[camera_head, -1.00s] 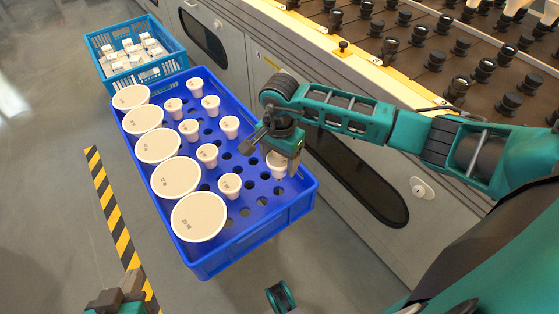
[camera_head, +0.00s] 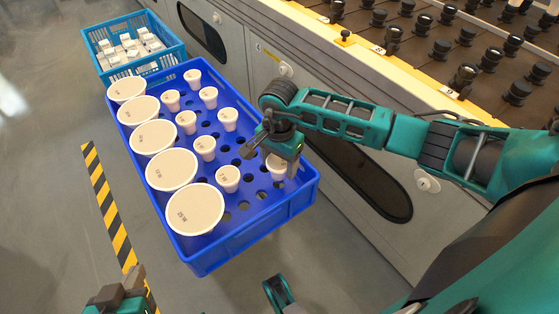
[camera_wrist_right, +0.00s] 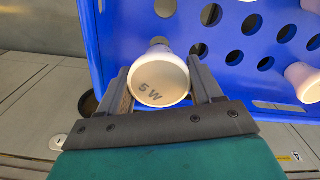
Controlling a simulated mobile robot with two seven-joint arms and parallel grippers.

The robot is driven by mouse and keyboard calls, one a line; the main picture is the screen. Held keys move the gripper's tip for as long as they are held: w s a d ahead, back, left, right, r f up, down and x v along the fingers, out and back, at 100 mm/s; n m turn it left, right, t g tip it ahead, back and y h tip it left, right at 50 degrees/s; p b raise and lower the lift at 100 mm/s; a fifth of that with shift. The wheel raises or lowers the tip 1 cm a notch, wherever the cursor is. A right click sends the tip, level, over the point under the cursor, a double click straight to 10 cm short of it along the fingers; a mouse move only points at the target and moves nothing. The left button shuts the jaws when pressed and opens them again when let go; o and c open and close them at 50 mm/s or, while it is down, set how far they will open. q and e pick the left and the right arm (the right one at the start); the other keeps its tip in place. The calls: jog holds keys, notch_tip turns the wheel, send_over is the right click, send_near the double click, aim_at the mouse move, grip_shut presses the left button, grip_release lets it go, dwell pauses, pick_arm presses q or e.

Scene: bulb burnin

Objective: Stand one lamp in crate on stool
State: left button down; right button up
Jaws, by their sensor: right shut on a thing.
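The blue crate (camera_head: 232,254) has a top full of round holes and holds several white lamps. Large lamps such as the front one (camera_head: 195,208) stand along its left side, and small lamps such as this one (camera_head: 228,178) stand in the middle. My right gripper (camera_head: 281,166) is shut on a small white lamp (camera_head: 276,163) at the crate's right side. In the right wrist view this lamp (camera_wrist_right: 160,80) reads "5 W" and sits between both fingers, its neck toward the holes. I cannot tell whether its base is in a hole. My left gripper (camera_head: 118,295) shows partly at the bottom left, its fingers unclear. The stool is hidden.
A lighter blue crate (camera_head: 140,68) with small white boxes stands behind. A grey cabinet bench (camera_head: 240,70) with rows of black sockets (camera_head: 465,75) runs along the right. Yellow-black tape (camera_head: 108,208) marks the floor at left. Several holes near the crate's right side are empty.

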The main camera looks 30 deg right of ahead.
pick_arm(q)
jog(key=shift+w+a, duration=0.1)
pick_arm(e)
jog(key=shift+f, duration=0.1)
pick_arm(q)
jog(key=shift+f, duration=0.15)
pick_arm(e)
jog(key=shift+f, duration=0.1)
